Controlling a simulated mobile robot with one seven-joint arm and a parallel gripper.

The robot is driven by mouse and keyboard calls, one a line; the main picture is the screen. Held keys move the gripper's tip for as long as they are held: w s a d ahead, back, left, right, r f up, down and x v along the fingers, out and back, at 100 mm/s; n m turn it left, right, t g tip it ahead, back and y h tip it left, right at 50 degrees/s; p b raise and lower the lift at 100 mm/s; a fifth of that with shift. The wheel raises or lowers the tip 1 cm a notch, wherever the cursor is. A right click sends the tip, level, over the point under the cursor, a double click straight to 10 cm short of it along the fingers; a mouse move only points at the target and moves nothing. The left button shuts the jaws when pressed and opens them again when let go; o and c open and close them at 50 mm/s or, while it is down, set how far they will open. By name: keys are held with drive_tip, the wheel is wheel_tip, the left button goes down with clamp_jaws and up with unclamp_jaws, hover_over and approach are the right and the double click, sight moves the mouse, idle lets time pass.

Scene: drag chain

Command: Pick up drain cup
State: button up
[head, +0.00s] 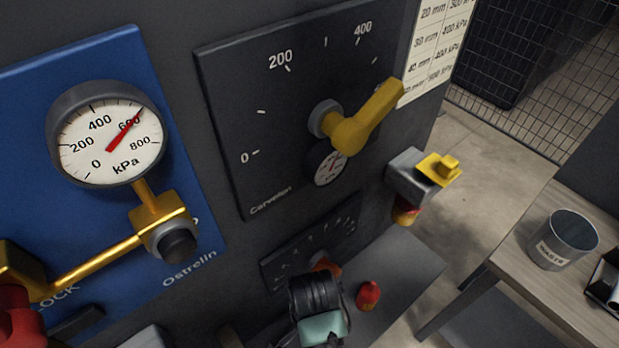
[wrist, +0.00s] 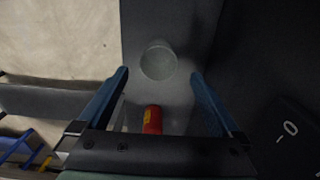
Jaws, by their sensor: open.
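A round, pale, see-through cup (wrist: 158,62), which looks like the drain cup, stands on the grey ledge in the wrist view. It is seen from above. My gripper (wrist: 160,76) is open, with one blue finger on each side below the cup in the picture. The cup shows between the fingertips and a little beyond them; I see no contact. In the head view only the black and teal end of my arm (head: 318,310) shows over the ledge. The fingers cannot be made out there, and the cup is not seen, probably hidden by my arm.
A small red object (head: 368,295) stands on the ledge (head: 405,268); a red, yellow-labelled one (wrist: 152,120) shows between my fingers. The dark dial panel (head: 300,110) rises beside the ledge. A grey waste bin (head: 566,240) stands on the table at right.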

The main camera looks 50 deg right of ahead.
drive_tip(key=f, duration=0.9)
drive_tip(key=shift+s+d+b, duration=0.15)
drive_tip(key=shift+d+b, duration=0.1)
drive_tip(key=shift+b, duration=0.15)
drive_tip(key=shift+c, duration=0.2)
